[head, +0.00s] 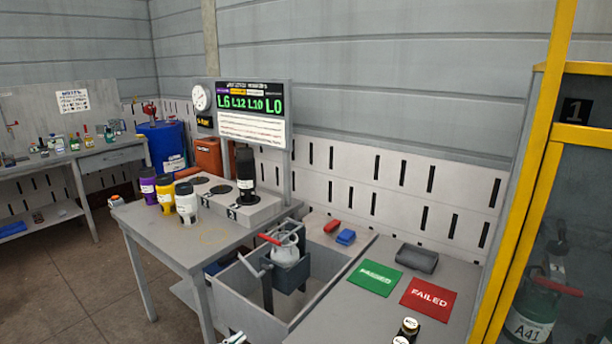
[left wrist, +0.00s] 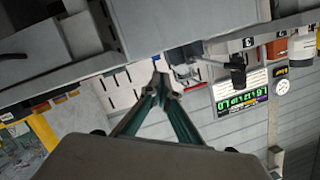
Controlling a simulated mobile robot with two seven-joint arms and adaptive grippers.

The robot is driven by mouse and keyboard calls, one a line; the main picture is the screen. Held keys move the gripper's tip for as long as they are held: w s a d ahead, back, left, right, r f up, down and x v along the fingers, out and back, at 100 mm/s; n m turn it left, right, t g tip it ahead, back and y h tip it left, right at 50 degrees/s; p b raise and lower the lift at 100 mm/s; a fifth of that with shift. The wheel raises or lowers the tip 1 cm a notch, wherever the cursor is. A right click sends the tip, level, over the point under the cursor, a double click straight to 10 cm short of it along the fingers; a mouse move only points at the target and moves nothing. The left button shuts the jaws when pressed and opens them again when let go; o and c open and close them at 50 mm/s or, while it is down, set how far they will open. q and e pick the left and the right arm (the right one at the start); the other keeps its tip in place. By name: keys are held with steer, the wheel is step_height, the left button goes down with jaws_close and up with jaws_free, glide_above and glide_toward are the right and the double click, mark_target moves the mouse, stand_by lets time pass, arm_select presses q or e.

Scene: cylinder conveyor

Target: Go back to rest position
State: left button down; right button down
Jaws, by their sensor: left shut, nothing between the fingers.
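My left gripper (head: 234,339) barely shows at the bottom edge of the head view, low in front of the grey bin (head: 232,296). In the left wrist view, the two green-grey fingers of the left gripper (left wrist: 160,84) come together at their tips, shut with nothing between them. The wrist picture is upside down, with the bench and sign behind the fingers.
Purple (head: 148,187), yellow (head: 165,191) and white (head: 187,203) containers stand on the left table. A black cylinder (head: 245,174) stands on a grey block. Green (head: 375,277) and red (head: 430,299) mats lie right. A yellow-framed cabinet (head: 520,180) borders the right.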

arm_select(q)
steer(key=s+d+f+n+g+y, duration=0.15)
steer(key=s+f, duration=0.25)
steer(key=s, duration=0.4)
steer(key=s+d+f+n+y, duration=0.1)
steer(key=s+f+n, duration=0.2)
steer(key=s, duration=0.5)
steer(key=s+a+f+n+g+y, duration=0.1)
steer(key=s+a+f, duration=0.1)
steer(key=s, duration=0.6)
steer(key=s+a+f+n+g+y, duration=0.1)
steer(key=s+a+f+n, duration=0.1)
steer(key=s, duration=0.6)
steer(key=shift+a, duration=0.6)
steer(key=shift+y, duration=0.25)
